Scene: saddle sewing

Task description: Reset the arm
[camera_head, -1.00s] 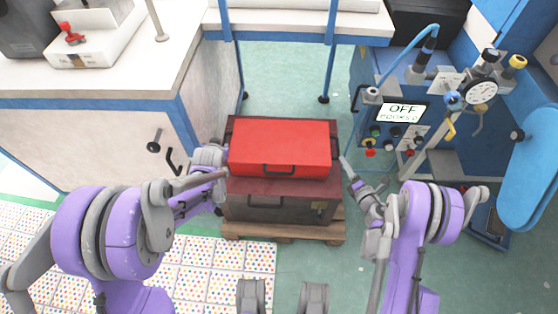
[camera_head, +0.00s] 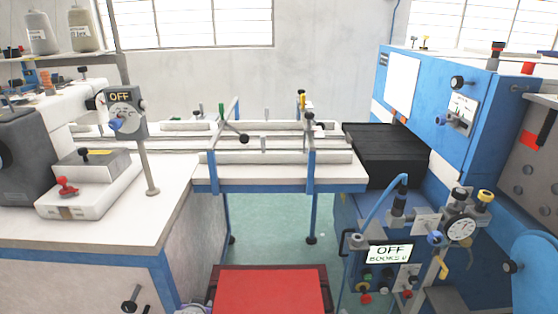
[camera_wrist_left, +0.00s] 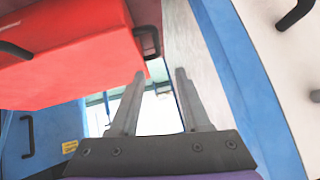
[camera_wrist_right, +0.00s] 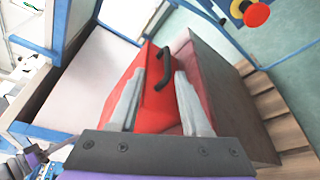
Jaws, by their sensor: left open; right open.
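My left gripper (camera_wrist_left: 160,95) is open in the left wrist view. Its fingers are apart with nothing between them, below and beside the red case (camera_wrist_left: 70,55) and its dark end handle. My right gripper (camera_wrist_right: 155,95) is open in the right wrist view. The red case (camera_wrist_right: 155,95) with a black handle appears beyond and between its fingers; I cannot tell whether they touch it. In the head view only the top of the red case (camera_head: 268,290) shows at the bottom edge, and neither gripper is in that view.
A white-topped sewing bench (camera_head: 120,215) stands at left, a blue machine with an OFF display (camera_head: 388,252) at right. A white table with rails (camera_head: 285,172) lies ahead. Green floor (camera_head: 270,235) is open between them. A wooden pallet (camera_wrist_right: 285,125) is under the case stack.

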